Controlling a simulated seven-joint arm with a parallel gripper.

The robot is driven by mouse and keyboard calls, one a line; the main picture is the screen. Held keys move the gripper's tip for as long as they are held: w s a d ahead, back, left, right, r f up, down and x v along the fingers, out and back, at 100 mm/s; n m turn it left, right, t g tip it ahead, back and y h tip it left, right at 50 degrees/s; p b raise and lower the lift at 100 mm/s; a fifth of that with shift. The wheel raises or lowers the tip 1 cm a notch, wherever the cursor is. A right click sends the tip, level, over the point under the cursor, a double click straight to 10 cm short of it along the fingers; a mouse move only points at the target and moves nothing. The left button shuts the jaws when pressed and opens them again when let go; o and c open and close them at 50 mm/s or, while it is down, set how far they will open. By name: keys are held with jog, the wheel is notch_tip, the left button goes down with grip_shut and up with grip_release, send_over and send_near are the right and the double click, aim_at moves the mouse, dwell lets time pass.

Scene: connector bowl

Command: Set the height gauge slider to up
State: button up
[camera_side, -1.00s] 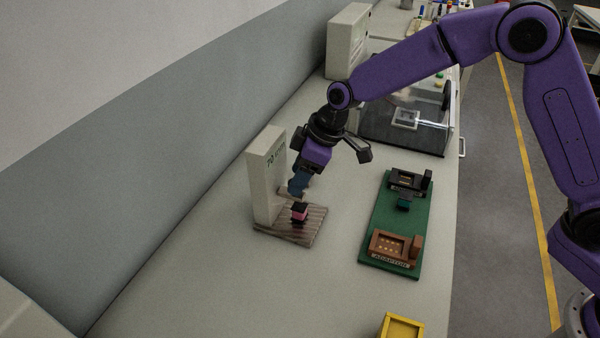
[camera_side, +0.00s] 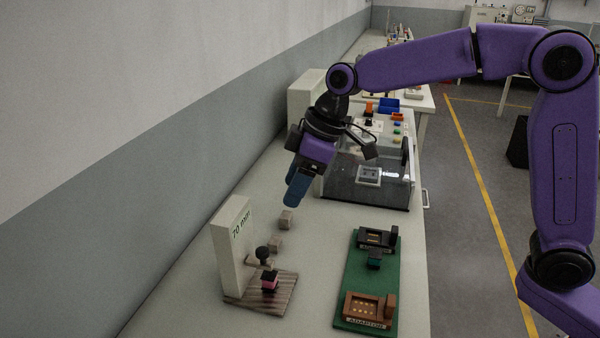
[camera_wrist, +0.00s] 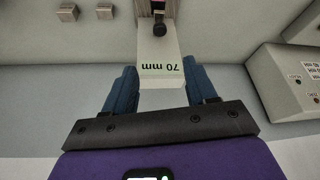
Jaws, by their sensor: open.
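The height gauge (camera_side: 232,245) is a cream post marked "70 mm" on a ribbed base. Its slider (camera_side: 263,254) has a black knob and sits at the lower part of the post, just above a pink and black block (camera_side: 269,282) on the base. The wrist view shows the gauge top (camera_wrist: 160,68) and the dark knob (camera_wrist: 160,29) beyond it. My gripper (camera_side: 293,198) has blue fingers and is above and behind the gauge, apart from it. In the wrist view my gripper (camera_wrist: 160,72) is open and empty, its fingers either side of the post in the picture.
Two small grey-brown cubes, one nearer (camera_side: 274,246) and one farther (camera_side: 286,219), lie behind the gauge. A green board (camera_side: 352,283) with dark and brown fixtures lies to the right. A clear-walled case (camera_side: 345,180) stands behind. The wall is close on the left.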

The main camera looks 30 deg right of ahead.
jog(key=shift+v, duration=1.05)
jog(key=s+d+f+h, duration=0.1)
jog(key=s+d+f, duration=0.2)
jog(key=s+d, duration=0.4)
jog(key=s+d+f+g+h, duration=0.1)
jog(key=s+d+f, duration=0.2)
jog(key=s+d, duration=0.4)
jog(key=s+d+f+g+h, duration=0.1)
jog(key=s+d+f, duration=0.2)
jog(key=s, duration=1.4)
jog(key=d, duration=0.3)
jog(key=shift+d+n+h, duration=0.3)
jog(key=shift+d, duration=0.1)
